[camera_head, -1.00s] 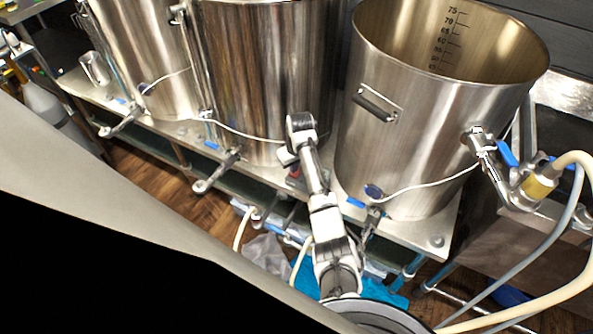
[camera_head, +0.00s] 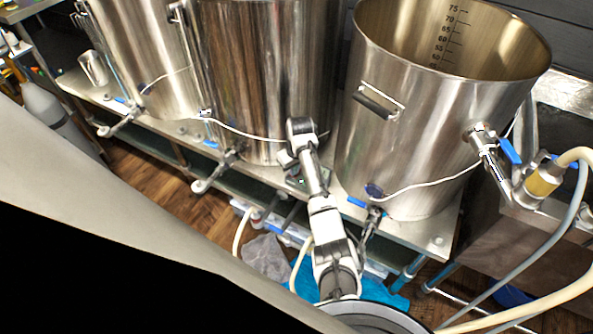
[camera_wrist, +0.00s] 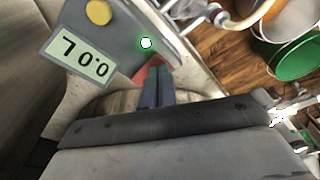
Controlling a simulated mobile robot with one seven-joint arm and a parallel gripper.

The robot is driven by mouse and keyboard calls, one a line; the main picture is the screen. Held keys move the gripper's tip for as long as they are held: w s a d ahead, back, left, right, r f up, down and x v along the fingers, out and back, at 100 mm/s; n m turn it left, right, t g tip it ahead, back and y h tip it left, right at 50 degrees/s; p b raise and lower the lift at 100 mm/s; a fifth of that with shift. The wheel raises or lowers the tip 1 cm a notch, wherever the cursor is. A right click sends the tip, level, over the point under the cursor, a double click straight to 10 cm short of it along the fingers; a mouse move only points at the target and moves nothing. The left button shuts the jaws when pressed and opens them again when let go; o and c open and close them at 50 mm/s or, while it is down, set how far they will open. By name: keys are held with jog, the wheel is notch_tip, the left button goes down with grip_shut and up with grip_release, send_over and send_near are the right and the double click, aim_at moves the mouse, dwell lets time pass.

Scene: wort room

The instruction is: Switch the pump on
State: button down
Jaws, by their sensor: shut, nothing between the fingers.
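A grey control box (camera_wrist: 125,35) shows at the upper left of the wrist view. It has a yellow round button (camera_wrist: 98,12), a tilted digital display (camera_wrist: 82,58) and a small light glowing green (camera_wrist: 146,43). A red switch (camera_wrist: 140,76) is on its near side, partly hidden by my fingers. My gripper (camera_wrist: 152,72) is shut and empty, with its fingertips at the red switch; I cannot tell whether they touch. In the head view, the box (camera_head: 294,182) sits on the steel shelf, mostly hidden by my arm. I cannot make out the pump itself.
A steel kettle (camera_head: 430,130) stands right of my arm and another kettle (camera_head: 265,80) stands behind it. A white cable (camera_head: 430,183) crosses the right kettle's front. Valves with blue handles (camera_head: 357,203) project along the shelf edge (camera_head: 420,235). Hoses (camera_head: 550,250) hang at right.

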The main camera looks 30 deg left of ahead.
jog(key=shift+r+p, duration=2.9)
jog(key=shift+r, duration=0.2)
jog(key=shift+f, duration=0.1)
